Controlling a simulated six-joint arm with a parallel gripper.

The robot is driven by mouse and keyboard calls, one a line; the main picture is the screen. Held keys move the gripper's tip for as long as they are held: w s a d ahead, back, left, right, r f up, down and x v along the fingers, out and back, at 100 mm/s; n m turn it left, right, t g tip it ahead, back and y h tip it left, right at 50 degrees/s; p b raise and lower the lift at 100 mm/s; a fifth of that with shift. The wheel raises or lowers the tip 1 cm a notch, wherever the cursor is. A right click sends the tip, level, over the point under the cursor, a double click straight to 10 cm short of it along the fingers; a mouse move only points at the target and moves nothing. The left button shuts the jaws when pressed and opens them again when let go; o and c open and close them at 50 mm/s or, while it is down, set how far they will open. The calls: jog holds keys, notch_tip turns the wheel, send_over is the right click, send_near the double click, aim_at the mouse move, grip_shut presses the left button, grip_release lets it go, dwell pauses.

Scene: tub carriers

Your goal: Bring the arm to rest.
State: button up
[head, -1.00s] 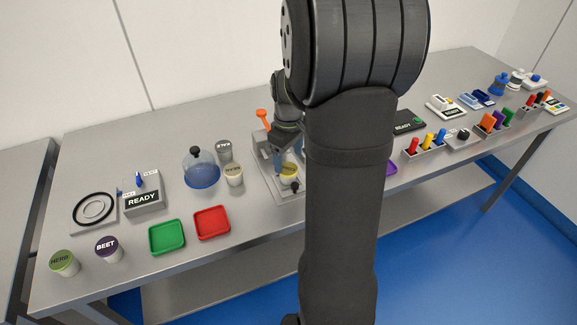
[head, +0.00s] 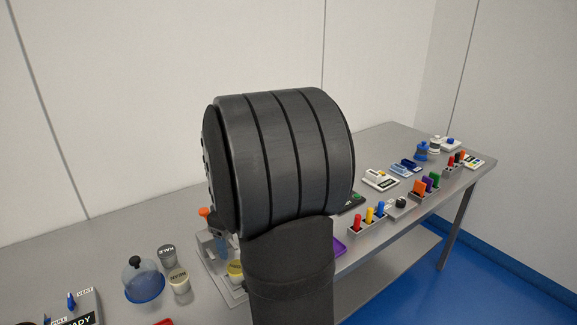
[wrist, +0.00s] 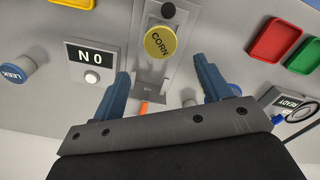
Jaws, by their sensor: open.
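My gripper (wrist: 163,67) shows in the wrist view as two blue fingers spread well apart, with nothing between them. A tub with a yellow lid marked CORN (wrist: 160,42) stands on a grey metal carrier (wrist: 150,72) beyond the fingertips, apart from them. In the head view the CORN tub (head: 235,268) and part of the carrier (head: 212,265) show just left of my arm. My large dark arm link fills the middle of the head view and hides most or all of the gripper there.
Left of the carrier are a BEAN tub (head: 179,281), a KALE tub (head: 168,256) and a blue-based dome (head: 144,283). Right of my arm are a purple tray (head: 341,246) and racks of coloured pieces (head: 368,222). The wrist view shows a NO sign box (wrist: 91,58) and a LEEK tub (wrist: 17,73).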

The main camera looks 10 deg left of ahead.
notch_tip(320, 180, down, 11)
jog(key=shift+r, duration=1.95)
